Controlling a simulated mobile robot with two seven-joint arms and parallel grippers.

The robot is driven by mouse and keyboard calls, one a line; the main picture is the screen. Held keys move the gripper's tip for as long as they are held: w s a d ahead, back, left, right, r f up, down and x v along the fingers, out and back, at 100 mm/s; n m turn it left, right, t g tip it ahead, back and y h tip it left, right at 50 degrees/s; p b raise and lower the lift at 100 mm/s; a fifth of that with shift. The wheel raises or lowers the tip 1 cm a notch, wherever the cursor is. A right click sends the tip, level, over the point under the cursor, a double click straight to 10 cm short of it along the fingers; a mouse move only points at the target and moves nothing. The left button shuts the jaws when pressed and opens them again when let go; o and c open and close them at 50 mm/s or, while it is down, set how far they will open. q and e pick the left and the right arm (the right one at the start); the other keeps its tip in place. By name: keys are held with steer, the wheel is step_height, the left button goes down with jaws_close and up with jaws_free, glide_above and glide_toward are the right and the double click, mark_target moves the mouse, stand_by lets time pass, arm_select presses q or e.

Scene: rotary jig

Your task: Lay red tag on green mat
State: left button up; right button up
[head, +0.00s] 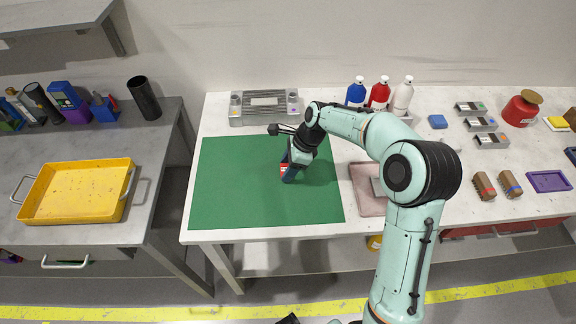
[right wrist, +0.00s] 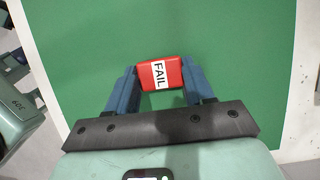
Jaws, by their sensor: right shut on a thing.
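The red tag (right wrist: 160,73) carries a white "FAIL" label and sits between the blue fingers of my right gripper (right wrist: 161,82), which is shut on it. In the head view my right gripper (head: 287,172) points down over the right-centre part of the green mat (head: 235,195), with a bit of the red tag (head: 284,168) showing at its fingers. I cannot tell whether the tag touches the mat. The mat lies flat on the white table and is otherwise bare. My left gripper is not in view.
A grey metal jig (head: 264,107) stands behind the mat. A pinkish tray (head: 368,196) lies right of the mat. Blue, red and white bottles (head: 379,93) stand at the back. A yellow tray (head: 78,191) is on the grey bench at left.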

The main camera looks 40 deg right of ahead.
steer(key=shift+f, duration=0.2)
steer(key=o, duration=1)
steer(key=shift+r, duration=0.15)
steer(key=p+v, duration=0.1)
steer(key=v, duration=1.1)
steer(key=shift+a+r, duration=0.1)
steer(key=shift+r, duration=0.05)
